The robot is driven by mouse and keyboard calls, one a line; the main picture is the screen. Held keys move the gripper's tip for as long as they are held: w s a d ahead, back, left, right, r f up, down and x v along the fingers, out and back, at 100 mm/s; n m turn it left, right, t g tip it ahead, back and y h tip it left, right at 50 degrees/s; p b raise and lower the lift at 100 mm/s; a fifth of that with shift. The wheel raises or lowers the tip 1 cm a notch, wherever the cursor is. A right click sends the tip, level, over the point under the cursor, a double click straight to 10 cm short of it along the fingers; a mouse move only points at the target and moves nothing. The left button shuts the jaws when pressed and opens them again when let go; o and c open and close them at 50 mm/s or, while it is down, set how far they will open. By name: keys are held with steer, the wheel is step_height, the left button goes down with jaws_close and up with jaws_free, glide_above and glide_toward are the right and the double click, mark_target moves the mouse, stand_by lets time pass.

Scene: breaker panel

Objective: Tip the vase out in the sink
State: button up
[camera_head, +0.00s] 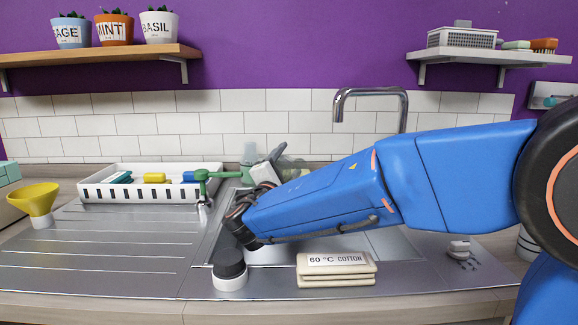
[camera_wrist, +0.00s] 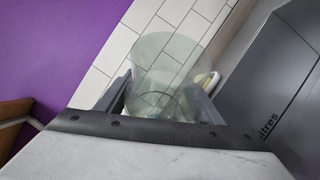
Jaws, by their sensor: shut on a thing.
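The vase (camera_wrist: 165,75) is clear, faintly green glass and fills the middle of the wrist view. My gripper (camera_wrist: 162,100) is shut on it, with a grey finger on either side. In the head view my gripper (camera_head: 273,170) is over the back left of the steel sink (camera_head: 390,246). The vase (camera_head: 294,167) shows only partly there, behind the gripper, and its exact tilt is hard to tell. My blue arm hides much of the sink. The curved chrome tap (camera_head: 371,92) rises behind it.
A white rack (camera_head: 150,190) with coloured items stands left of the sink, near a yellow funnel (camera_head: 35,199). A dark-topped white knob or jar (camera_head: 229,270) and folded cloths (camera_head: 336,270) lie along the front. The drainer's middle is clear.

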steer(key=shift+w+a+r+n+g+y, duration=0.15)
steer(key=shift+r+n+g+y, duration=0.15)
steer(key=shift+r+n, duration=0.4)
steer(key=shift+w+a+r+n+g+y, duration=0.15)
steer(key=shift+r+n+g, duration=0.3)
steer(key=shift+r+n, duration=0.25)
steer(key=shift+w+r+n+g+y, duration=0.1)
steer(key=shift+r+n+g+y, duration=0.2)
steer(key=shift+r+n, duration=0.35)
steer(key=shift+r+n+g, duration=0.55)
steer(key=shift+n+g, duration=0.4)
steer(key=shift+n, duration=0.1)
steer(key=shift+r+n+g, duration=0.25)
steer(key=shift+n+g, duration=0.35)
steer(key=shift+n, duration=0.05)
steer(key=shift+r+n+g, duration=0.25)
steer(key=shift+n+g, duration=0.35)
steer(key=shift+n, duration=0.05)
steer(key=shift+r, duration=0.1)
steer(key=shift+r+n+g+h, duration=0.45)
steer(key=shift+r+n+g, duration=0.2)
steer(key=shift+r, duration=0.25)
